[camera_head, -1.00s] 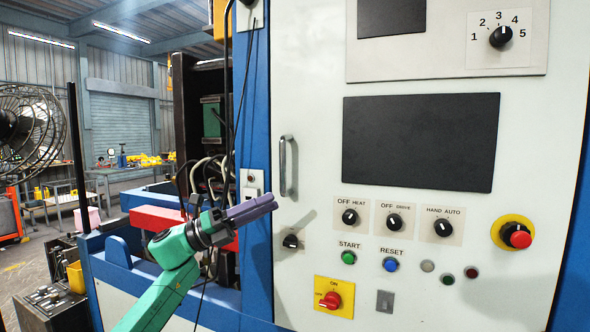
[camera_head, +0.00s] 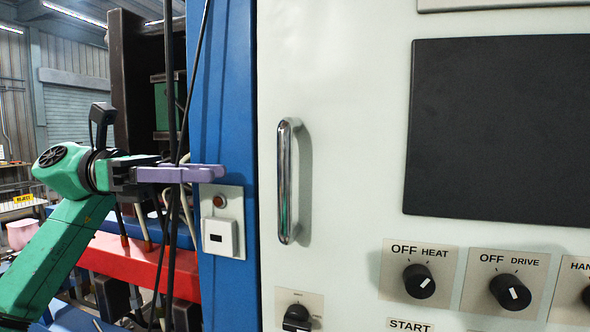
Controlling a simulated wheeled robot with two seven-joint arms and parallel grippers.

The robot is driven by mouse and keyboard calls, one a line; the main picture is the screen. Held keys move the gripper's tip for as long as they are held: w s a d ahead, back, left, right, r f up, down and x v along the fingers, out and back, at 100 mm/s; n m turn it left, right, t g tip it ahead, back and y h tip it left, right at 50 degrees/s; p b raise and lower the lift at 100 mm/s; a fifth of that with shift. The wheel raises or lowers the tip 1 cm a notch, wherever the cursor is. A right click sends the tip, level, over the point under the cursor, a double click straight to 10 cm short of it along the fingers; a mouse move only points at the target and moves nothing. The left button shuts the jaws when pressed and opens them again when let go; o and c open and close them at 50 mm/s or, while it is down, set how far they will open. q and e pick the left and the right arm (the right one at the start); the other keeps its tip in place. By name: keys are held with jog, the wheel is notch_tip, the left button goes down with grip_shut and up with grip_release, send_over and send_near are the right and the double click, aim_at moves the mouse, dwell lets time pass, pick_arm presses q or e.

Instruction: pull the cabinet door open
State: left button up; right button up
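The white cabinet door (camera_head: 350,230) fills the middle and right of the head view and looks closed. Its upright chrome handle (camera_head: 285,180) is near the door's left edge. My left gripper (camera_head: 220,172), with purple fingers on a green arm, is to the left of the handle, in front of the blue frame post. Its fingers point right, level with the upper-middle of the handle, and are apart from it. The fingers overlap in this view, so I cannot tell whether they are open or shut. My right gripper is not in view.
The door carries a dark screen (camera_head: 500,130), a HEAT knob (camera_head: 419,281), a DRIVE knob (camera_head: 510,292) and a lower-left knob (camera_head: 297,318). A blue post (camera_head: 229,100) with a small switch box (camera_head: 220,236) stands left of the door.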

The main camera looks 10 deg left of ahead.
aim_at(309, 173)
pick_arm(q)
jog(key=d, duration=0.3)
jog(key=d+p, duration=0.1)
jog(key=d, duration=0.2)
jog(key=s+d+r+p, duration=0.1)
jog(key=d, duration=0.5)
jog(key=w+d+p, duration=0.1)
jog(key=d, duration=0.2)
jog(key=shift+d+f, duration=0.1)
jog(key=shift+d, duration=0.4)
jog(key=shift+s+a, duration=0.15)
jog(key=shift+a, duration=0.5)
grip_shut()
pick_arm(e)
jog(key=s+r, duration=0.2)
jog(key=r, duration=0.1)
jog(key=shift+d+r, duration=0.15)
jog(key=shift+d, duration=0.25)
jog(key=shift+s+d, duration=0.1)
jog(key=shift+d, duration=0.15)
